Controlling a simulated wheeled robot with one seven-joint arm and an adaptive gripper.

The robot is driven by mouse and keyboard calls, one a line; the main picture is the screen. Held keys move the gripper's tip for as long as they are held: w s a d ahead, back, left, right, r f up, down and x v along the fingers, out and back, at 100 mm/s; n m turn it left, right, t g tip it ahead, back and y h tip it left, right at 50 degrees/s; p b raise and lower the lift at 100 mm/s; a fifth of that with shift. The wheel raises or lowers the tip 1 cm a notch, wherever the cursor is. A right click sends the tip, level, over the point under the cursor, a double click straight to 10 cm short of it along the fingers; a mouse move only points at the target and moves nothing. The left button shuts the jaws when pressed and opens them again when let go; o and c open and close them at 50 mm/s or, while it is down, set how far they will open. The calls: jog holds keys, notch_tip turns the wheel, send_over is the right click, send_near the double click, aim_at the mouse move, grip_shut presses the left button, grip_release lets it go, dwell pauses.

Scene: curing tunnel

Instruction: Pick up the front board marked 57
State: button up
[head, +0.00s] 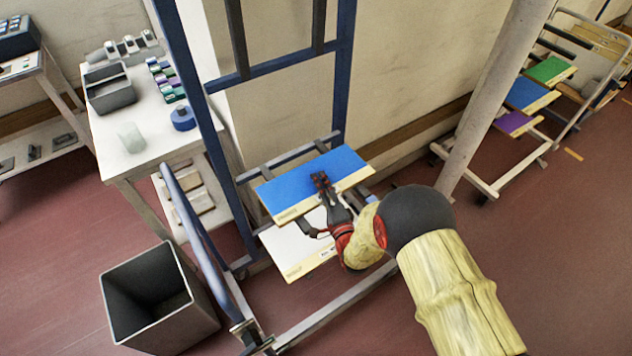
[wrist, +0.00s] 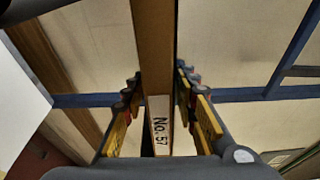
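The front board marked No. 57 is the blue-topped board (head: 285,192) on the upper level of the blue rack in the head view, its pale front edge facing me. In the wrist view its edge (wrist: 155,55) runs upright through the middle, with the label "No. 57" (wrist: 158,130) between the fingers. My gripper (head: 318,203) is open around this front edge, one finger above the board and one below. In the wrist view my gripper (wrist: 160,82) shows gaps between its yellow pads and the board. The label is hidden by my gripper in the head view.
A white board (head: 290,250) lies just below on the rack (head: 275,66). A grey bin (head: 160,300) stands at the left. A white table (head: 150,150) holds a tray and small items. Another rack with purple, blue and green boards (head: 527,92) stands at the right.

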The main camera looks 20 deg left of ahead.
jog(key=c, duration=0.6)
grip_shut()
